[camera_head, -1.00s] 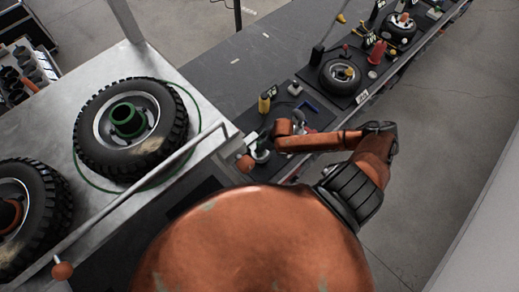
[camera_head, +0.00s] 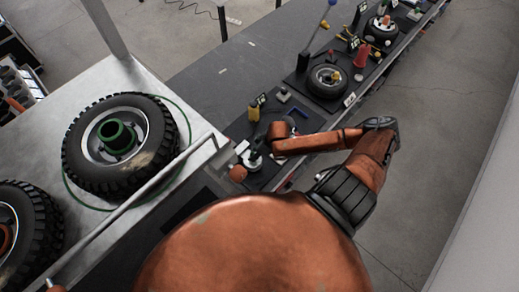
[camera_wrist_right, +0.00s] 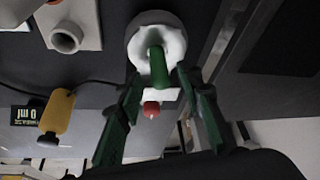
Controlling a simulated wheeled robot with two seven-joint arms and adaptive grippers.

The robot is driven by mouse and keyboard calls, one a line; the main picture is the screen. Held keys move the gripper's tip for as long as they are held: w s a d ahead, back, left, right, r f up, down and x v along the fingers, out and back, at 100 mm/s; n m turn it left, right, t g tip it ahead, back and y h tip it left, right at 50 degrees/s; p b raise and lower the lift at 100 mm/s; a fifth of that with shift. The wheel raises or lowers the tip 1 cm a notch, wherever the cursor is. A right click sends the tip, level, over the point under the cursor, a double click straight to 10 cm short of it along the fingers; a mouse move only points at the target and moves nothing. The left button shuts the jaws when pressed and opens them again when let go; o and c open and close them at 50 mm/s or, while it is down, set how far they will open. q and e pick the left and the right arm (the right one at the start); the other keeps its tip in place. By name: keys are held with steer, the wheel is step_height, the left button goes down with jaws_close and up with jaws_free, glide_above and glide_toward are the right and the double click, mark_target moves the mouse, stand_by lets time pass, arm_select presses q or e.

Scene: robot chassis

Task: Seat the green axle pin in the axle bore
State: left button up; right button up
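The green pin (camera_wrist_right: 159,68) stands with one end in a pale round holder (camera_wrist_right: 142,24) in the right wrist view; I cannot tell whether this holder is the axle bore or how deep the pin sits. My right gripper (camera_wrist_right: 158,80) has its two dark green fingers spread on either side of the pin, with a gap at each side. In the head view my right gripper (camera_head: 254,156) is small and low over the near edge of the dark bench, and the pin is not clear there. My left gripper is not in view.
A large tyre with a green hub (camera_head: 117,137) lies on the metal table at left, another tyre (camera_head: 28,230) nearer. A red-tipped part (camera_wrist_right: 152,109) shows between my fingers.

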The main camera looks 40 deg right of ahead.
steer(key=v, duration=0.8)
steer(key=shift+a+f, duration=0.1)
